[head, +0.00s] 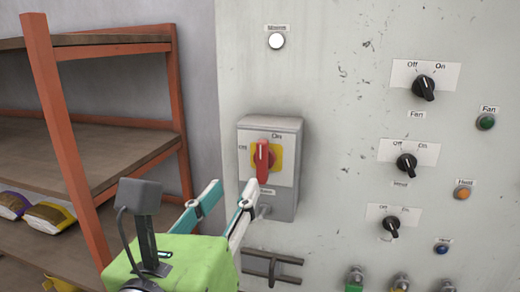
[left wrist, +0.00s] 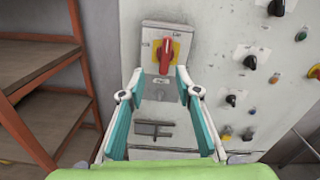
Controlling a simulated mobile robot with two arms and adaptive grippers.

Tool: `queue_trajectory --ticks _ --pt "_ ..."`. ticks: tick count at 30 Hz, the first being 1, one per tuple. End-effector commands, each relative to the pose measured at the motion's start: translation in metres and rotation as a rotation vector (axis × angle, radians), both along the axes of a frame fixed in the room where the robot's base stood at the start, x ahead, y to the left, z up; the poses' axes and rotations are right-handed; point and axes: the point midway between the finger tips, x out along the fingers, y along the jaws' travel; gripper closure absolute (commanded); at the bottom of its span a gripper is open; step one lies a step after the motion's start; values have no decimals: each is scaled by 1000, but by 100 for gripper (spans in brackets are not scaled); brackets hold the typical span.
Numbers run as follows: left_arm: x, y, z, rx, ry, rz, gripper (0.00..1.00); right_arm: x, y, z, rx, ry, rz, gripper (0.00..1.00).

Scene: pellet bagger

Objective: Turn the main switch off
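The main switch is a red handle (head: 262,160) on a yellow plate (head: 277,156), on the front of a grey box (head: 285,206) fixed to the light panel. The handle stands upright, near the "On" label above; an "Off" label is at its left. My green left gripper (head: 236,182) is open and empty, in front of and just below the handle. In the left wrist view the gripper (left wrist: 160,72) has its two teal-lined fingers apart, with the red handle (left wrist: 166,58) between and just beyond the tips. I cannot tell whether they touch. My right gripper is not in view.
A shelf rack (head: 65,120) with orange posts and a few bags (head: 48,216) stands at the left. Right of the switch box the panel holds black knobs (head: 423,87) and coloured buttons (head: 485,122). A dark bracket (head: 272,266) sits below the box.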

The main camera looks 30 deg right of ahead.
Motion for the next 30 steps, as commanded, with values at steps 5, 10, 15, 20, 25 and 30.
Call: queue_trajectory --ticks 5,10,15,20,25,30 --pt "-22 10 1 111 -128 -12 69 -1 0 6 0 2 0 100" --pt "-15 0 2 125 -139 -13 69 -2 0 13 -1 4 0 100" --pt "7 -26 4 123 -137 -13 69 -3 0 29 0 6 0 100" --pt "30 -53 4 121 -137 -12 69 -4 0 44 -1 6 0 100" --pt "49 -76 3 122 -139 -13 69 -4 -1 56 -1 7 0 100" --pt "60 -89 2 119 -138 -15 69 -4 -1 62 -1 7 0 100"
